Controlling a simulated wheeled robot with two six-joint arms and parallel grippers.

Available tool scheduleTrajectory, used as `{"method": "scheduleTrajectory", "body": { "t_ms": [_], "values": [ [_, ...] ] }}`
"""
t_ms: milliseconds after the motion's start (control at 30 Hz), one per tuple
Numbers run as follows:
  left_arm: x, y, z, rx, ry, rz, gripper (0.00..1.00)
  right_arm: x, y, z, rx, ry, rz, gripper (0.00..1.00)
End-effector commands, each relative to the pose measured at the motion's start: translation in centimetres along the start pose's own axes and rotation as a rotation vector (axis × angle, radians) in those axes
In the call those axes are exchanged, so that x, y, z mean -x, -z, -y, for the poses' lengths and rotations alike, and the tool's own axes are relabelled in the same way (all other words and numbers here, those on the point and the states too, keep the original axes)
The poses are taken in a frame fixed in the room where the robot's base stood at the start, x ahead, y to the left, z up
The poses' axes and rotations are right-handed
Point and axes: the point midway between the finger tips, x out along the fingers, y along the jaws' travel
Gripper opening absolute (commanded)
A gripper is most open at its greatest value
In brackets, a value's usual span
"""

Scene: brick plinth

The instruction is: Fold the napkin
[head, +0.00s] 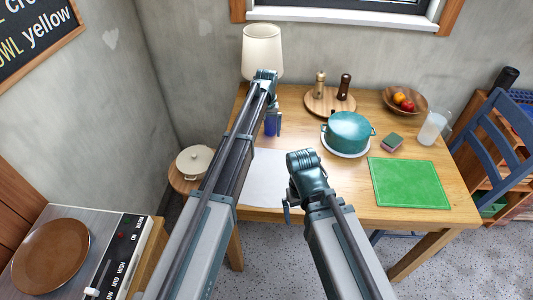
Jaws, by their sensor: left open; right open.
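A green cloth with a paler border (410,183) lies flat and spread out at the table's front right; it looks like the napkin. My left gripper (277,122) is over the table's left part, well away from the green cloth. My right gripper (290,207) is near the table's front edge, left of the green cloth and apart from it. Both are open and seem empty, though their fingers are small and partly hidden by the arms. A white flat sheet (262,180) lies partly behind my arms; I cannot tell whether it is cloth or paper.
A teal pot (348,132) stands on a white plate behind the green cloth, with a sponge (392,140) and a glass of milk (433,128) nearby. A blue item (270,125) is beside my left gripper. Farther back are a lamp (262,52), grinders and a fruit bowl (404,98).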

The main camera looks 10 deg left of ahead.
Motion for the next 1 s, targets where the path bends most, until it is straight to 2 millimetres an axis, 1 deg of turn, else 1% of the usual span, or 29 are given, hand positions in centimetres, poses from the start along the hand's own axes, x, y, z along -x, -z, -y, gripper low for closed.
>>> {"method": "scheduleTrajectory", "body": {
  "t_ms": [33, 167, 500, 600, 767, 1000],
  "values": [
    [-0.8, 0.0, 0.0, 0.000, 0.000, 0.000, 1.00, -0.8, 0.1, 0.1, 0.000, 0.000, 0.000, 1.00],
    [-2.3, 0.0, 0.0, -0.001, 0.000, 0.000, 1.00, -2.3, 0.1, 0.2, 0.000, 0.000, 0.000, 1.00],
    [-7.2, 0.0, 0.0, -0.001, 0.000, 0.000, 1.00, -7.1, 0.4, 0.7, 0.000, 0.000, 0.000, 1.00],
    [-8.3, 0.0, 0.0, -0.001, 0.000, 0.000, 1.00, -8.3, 0.5, 0.8, 0.000, 0.000, 0.000, 1.00],
    [-9.3, 0.0, 0.0, -0.001, 0.000, 0.000, 1.00, -9.2, 0.5, 0.9, 0.001, 0.000, 0.000, 1.00],
    [-9.3, 0.0, 0.0, -0.001, 0.000, 0.000, 1.00, -9.2, 0.5, 0.9, 0.001, 0.000, 0.000, 1.00]
  ]
}}
